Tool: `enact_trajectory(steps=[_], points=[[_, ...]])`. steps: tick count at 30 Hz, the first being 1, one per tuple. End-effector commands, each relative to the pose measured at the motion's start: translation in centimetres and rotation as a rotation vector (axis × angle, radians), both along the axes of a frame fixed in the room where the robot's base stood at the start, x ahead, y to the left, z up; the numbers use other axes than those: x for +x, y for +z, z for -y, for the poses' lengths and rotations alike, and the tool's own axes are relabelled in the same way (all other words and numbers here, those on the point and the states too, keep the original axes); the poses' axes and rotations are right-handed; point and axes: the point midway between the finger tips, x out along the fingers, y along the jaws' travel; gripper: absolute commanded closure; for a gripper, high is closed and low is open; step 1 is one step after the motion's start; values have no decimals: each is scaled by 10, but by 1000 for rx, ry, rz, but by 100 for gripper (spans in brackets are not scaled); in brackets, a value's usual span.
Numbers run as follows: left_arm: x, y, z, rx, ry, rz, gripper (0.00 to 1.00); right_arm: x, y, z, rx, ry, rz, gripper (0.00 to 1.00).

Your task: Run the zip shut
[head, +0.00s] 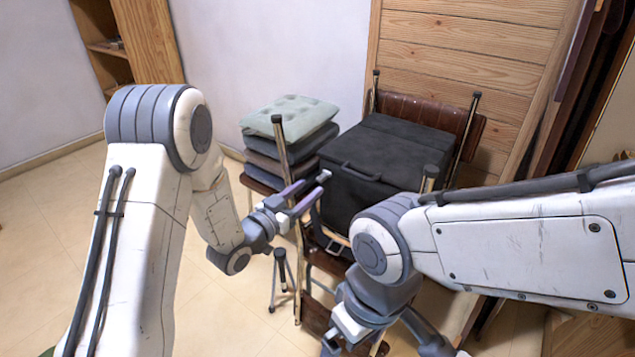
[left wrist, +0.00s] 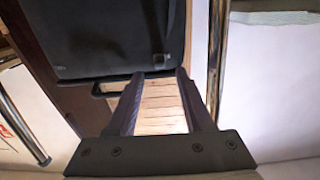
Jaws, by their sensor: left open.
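A black soft-sided case (head: 410,143) with a dark handle (head: 360,172) on its front side rests on a brown chair. I cannot make out a zip or its slider in the head view. My left gripper (head: 325,186) is open and empty, in front of the case's left front corner. In the left wrist view, the dark case (left wrist: 95,40) fills the upper left, and a dark strap-like strip (left wrist: 159,25) runs down its side. The left fingertips (left wrist: 160,74) are spread just below the case's lower edge. My right gripper is low in the head view, its fingers mostly hidden.
The chair has a brown backrest (head: 400,104) and metal posts (head: 281,150) near my left gripper. Folded cushions (head: 290,116) are stacked to the left of the case. A small tripod (head: 280,275) stands on the tiled floor. A wood-panelled wall (head: 465,60) is behind.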

Motion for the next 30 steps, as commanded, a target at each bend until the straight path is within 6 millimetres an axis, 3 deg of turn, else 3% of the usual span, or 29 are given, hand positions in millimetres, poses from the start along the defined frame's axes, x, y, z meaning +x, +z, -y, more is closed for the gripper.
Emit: enact_trajectory(steps=[9,20,24,30], points=[[35,0,26,0,-1,0,49,0,-2,0,0,0,0,0],[40,0,29,1,0,-1,49,0,-2,0,0,0,0,0],[40,0,29,1,1,-1,100,0,-2,0,0,0,0,0],[40,0,28,1,1,-1,100,0,-2,0,0,0,0,0]])
